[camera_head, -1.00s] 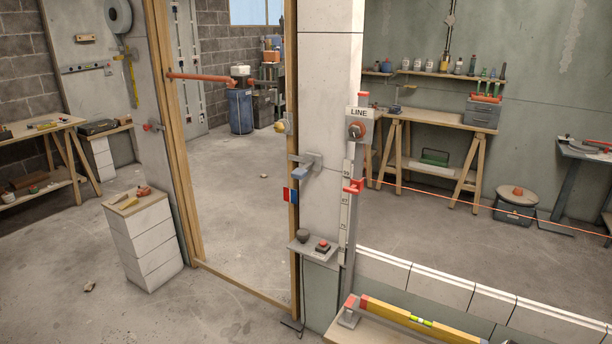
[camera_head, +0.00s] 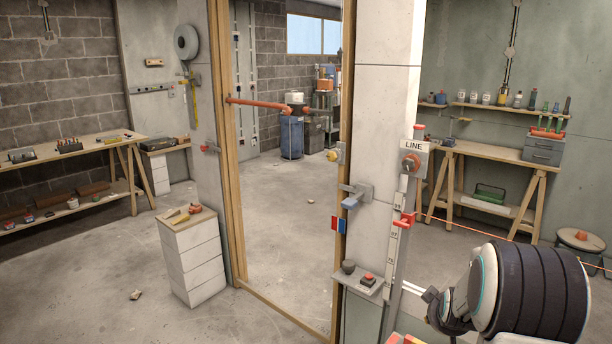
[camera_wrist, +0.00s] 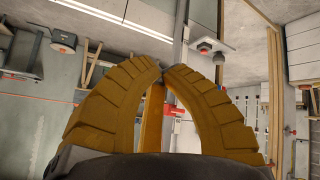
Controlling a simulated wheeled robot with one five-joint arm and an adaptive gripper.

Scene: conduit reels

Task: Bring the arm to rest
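My gripper (camera_wrist: 165,71) shows in the wrist view as two ribbed yellow fingers. They curve inward and their tips meet, or very nearly meet. I see nothing held at the tips. A yellow-brown strip shows in the gap between the fingers; I cannot tell what it is. The wrist picture is upside down. In the head view, part of my arm (camera_head: 530,290), dark and ribbed, fills the lower right. The gripper itself is outside the head view.
A pillar (camera_head: 387,110) bears a LINE box (camera_head: 411,160) and a small shelf (camera_head: 358,284) with a red button. A wooden door frame (camera_head: 223,150) and a white drawer block (camera_head: 192,260) stand left. Workbenches (camera_head: 487,153) line the back.

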